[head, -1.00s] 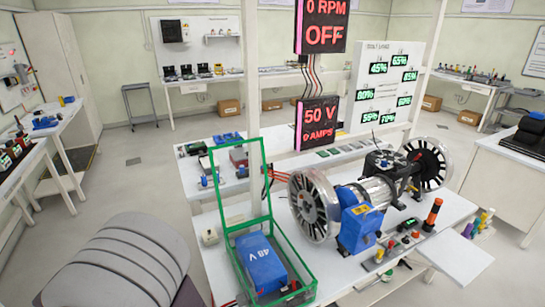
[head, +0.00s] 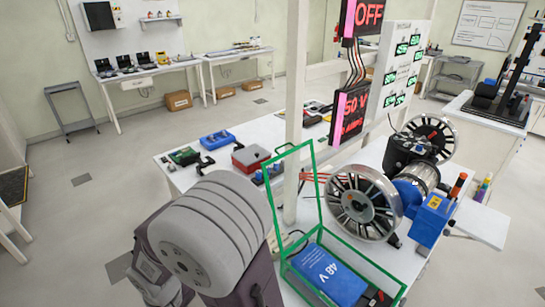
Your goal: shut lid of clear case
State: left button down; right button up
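The clear case (head: 364,257) has green edges and stands at the front of the white bench in the head view. A blue battery marked 48 V (head: 328,273) lies inside the case. The case's near right corner reaches close to the bottom of the picture.
A spoked wheel and motor assembly (head: 363,207) stands right behind the case. A white post (head: 297,90) rises close behind the lid. A red box (head: 250,157) and a blue tray (head: 217,140) lie on the bench to the left. The floor at left is open.

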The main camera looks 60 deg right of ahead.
aim_at(279, 156)
jog(key=i+z, duration=0.2)
jog(key=i, duration=0.35)
jog(key=i+j+z, duration=0.2)
jog(key=i, duration=0.3)
jog(key=i+j+z, duration=0.2)
jog(key=i, duration=0.3)
jog(key=i+z, duration=0.15)
jog(key=z, duration=0.3)
jog(key=i+z, duration=0.15)
jog(key=z, duration=0.35)
jog(key=i+z, duration=0.1)
jog(key=z, duration=0.35)
jog(key=i+j+z, duration=0.1)
jog(key=z, duration=0.35)
jog(key=i+j+z, duration=0.1)
jog(key=z, duration=0.35)
jog(key=i+j+z, duration=0.1)
jog(key=z, duration=0.35)
jog(key=i+j+z, duration=0.15)
jog(key=z, duration=0.3)
jog(key=i+j+z, duration=0.15)
jog(key=z, duration=0.3)
jog(key=j+z, duration=0.2)
jog(key=z, duration=0.25)
jog(key=i+j, duration=0.05)
